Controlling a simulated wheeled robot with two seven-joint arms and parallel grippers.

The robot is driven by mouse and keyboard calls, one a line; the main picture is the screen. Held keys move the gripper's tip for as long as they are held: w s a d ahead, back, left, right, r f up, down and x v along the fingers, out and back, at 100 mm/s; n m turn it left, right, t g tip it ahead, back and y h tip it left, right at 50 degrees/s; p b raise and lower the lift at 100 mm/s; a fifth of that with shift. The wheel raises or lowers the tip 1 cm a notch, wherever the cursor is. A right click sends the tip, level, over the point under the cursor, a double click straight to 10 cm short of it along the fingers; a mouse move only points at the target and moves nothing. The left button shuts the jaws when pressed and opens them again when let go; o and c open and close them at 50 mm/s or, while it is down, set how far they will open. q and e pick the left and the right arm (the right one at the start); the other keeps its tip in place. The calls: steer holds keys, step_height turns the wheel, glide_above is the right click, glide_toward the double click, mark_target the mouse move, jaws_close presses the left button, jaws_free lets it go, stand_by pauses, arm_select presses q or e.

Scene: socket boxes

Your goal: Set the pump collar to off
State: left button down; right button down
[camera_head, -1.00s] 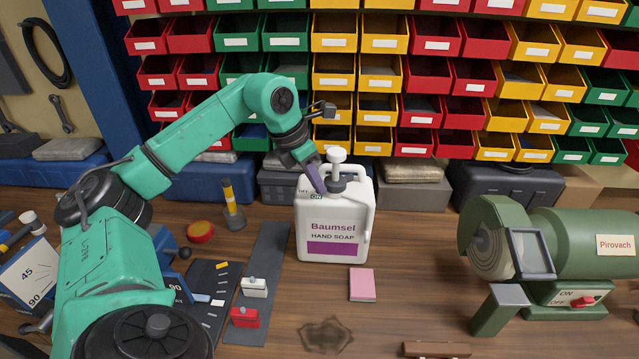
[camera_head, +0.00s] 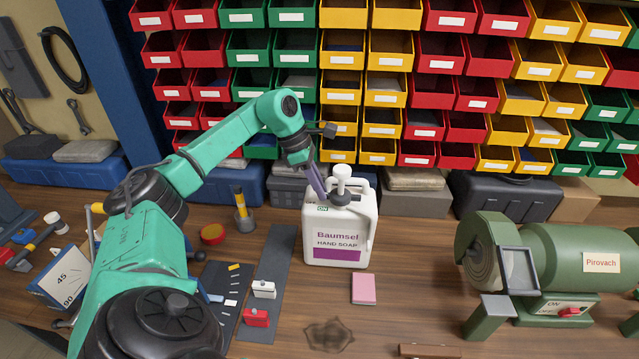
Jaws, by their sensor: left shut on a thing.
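A white hand soap bottle (camera_head: 335,233) stands upright on the wooden bench, with a purple Baumsel label. Its dark pump collar (camera_head: 341,198) sits at the base of the white pump head (camera_head: 342,174). A small green ON mark (camera_head: 322,208) shows on the bottle's shoulder, left of the collar. My left gripper (camera_head: 324,192) reaches down to the collar's left side. It is shut on the collar; its fingers partly hide it and the nearby marks. The collar's exact setting is too small to tell. My right gripper is not in view.
Rows of coloured bins (camera_head: 380,85) fill the wall behind. A green Pirovach grinder (camera_head: 570,255) stands at right. A pink pad (camera_head: 363,289) lies before the bottle. A grey strip with white and red switches (camera_head: 257,318) lies at left. The bench's front middle is mostly clear.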

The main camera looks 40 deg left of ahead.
arm_select(q)
steer(key=shift+w+r, duration=0.1)
stand_by(0.3)
steer(key=c, duration=0.9)
jaws_free()
steer(key=shift+a+r, duration=0.1)
steer(key=shift+r, duration=0.15)
steer(key=v, duration=1.4)
steer(key=shift+p, duration=0.4)
